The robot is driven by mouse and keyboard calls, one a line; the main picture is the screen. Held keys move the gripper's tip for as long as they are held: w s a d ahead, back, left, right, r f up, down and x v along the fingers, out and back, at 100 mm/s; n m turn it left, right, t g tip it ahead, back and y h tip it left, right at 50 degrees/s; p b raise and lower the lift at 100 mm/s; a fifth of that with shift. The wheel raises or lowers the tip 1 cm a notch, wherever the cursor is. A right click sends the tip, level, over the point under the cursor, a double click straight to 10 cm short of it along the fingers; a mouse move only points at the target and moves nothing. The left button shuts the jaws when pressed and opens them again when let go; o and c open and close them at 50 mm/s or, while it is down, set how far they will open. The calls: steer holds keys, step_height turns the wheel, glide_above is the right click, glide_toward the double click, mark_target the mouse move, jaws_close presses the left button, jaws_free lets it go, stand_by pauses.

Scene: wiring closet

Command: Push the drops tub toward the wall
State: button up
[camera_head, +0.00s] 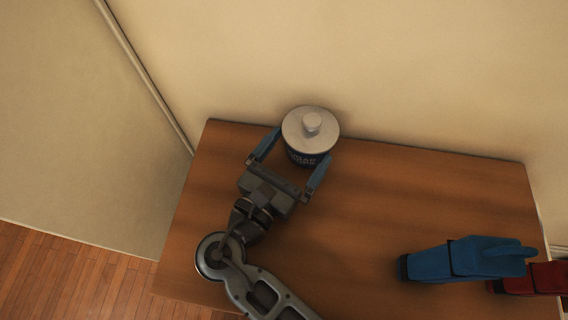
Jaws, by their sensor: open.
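The drops tub (306,151) is a dark round container with pale lettering on its side and a light grey lid (311,124) with a knob. It stands upright on the wooden table, close to the wall at the back edge. My gripper (293,161) is open, with its two blue-grey fingers spread on either side of the tub's near side. The right finger is close to the tub's lower right side, and the left finger is to its left. I cannot tell whether either finger touches it. The tub's far side is hidden.
The wall (400,70) runs behind the wooden table (400,190). A blue tool-like object (460,260) and a red one (535,279) lie at the table's right front. The table between the tub and these objects is clear.

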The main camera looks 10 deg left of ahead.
steer(key=shift+x, duration=1.35)
steer(key=shift+a, duration=0.1)
steer(key=c, duration=1.1)
